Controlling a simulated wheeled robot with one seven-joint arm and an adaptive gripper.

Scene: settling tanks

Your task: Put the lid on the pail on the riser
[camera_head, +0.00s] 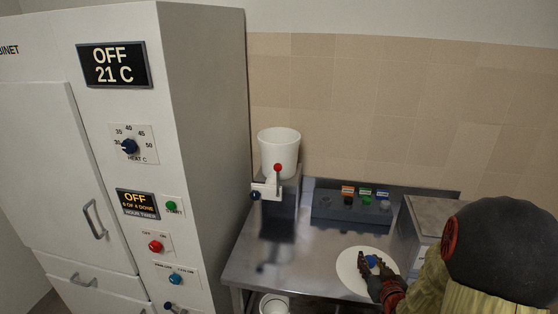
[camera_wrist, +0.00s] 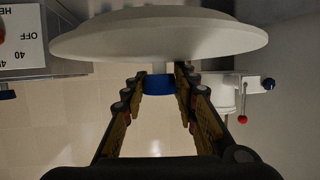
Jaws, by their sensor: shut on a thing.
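A white open-topped pail (camera_head: 279,152) stands upright on the metal riser (camera_head: 285,206) at the back left of the steel table. The lid is a wide white disc (camera_head: 351,273) with a blue knob (camera_head: 372,261), seen over the table's front middle. My gripper (camera_head: 375,275) is shut on the knob, to the right of and nearer than the pail. In the wrist view the fingers (camera_wrist: 158,82) sit either side of the blue knob, and the lid (camera_wrist: 160,38) shows nearly edge-on beyond them. It appears held off the table.
A lever with a red ball (camera_head: 278,168) stands in front of the pail. A tall cabinet (camera_head: 205,150) rises close on the left. A dark block with coloured labels (camera_head: 350,207) and a grey box (camera_head: 425,220) stand to the right. Another white container (camera_head: 274,304) is low at the front.

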